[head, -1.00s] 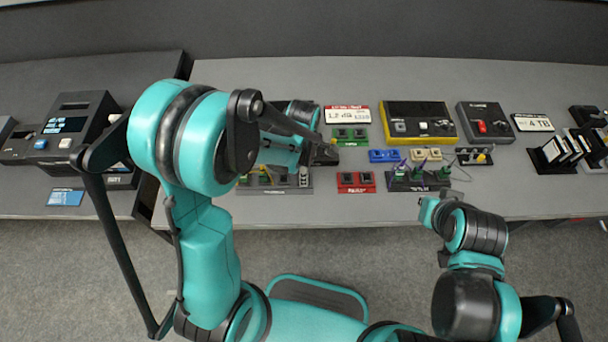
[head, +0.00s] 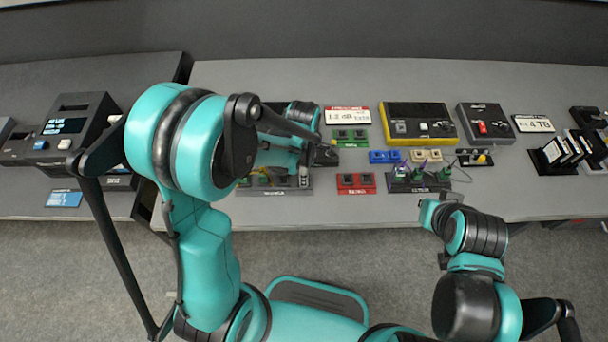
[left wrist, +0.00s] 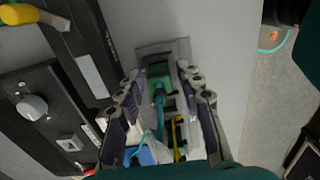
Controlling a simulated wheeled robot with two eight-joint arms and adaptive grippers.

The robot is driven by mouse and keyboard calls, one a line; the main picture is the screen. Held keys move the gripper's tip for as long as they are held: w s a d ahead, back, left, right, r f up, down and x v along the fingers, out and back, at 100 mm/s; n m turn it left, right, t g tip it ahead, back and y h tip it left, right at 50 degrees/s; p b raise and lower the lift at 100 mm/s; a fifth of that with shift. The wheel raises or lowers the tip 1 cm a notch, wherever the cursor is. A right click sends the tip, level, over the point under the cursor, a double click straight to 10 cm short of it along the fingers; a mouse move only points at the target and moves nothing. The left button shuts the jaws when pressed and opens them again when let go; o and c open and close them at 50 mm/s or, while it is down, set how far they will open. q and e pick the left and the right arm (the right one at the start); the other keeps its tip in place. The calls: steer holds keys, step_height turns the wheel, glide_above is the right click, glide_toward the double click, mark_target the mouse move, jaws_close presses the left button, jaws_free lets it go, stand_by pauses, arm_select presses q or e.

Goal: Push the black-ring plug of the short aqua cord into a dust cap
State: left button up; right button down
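My left gripper (head: 324,153) is over the table, above the right end of a dark grey tray (head: 290,190) that my arm partly hides. In the left wrist view my left gripper (left wrist: 160,72) has its fingers apart. A green plug (left wrist: 159,72) with an aqua cord (left wrist: 159,98) shows between or below the fingertips; I see no finger clearly touching it. No black ring can be made out, and I cannot tell which part is a dust cap.
A red two-socket block (head: 356,182), a green block (head: 350,137), a blue block (head: 384,156) and a black rack with plugs and cords (head: 418,180) stand nearby. A yellow-edged console (head: 420,122) is behind. The front strip of table is mostly clear.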

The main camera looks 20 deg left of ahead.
arm_select(q)
jaws_close()
steer(key=shift+r, duration=0.15)
steer(key=shift+r+p, duration=1.7)
steer(key=shift+r, duration=0.45)
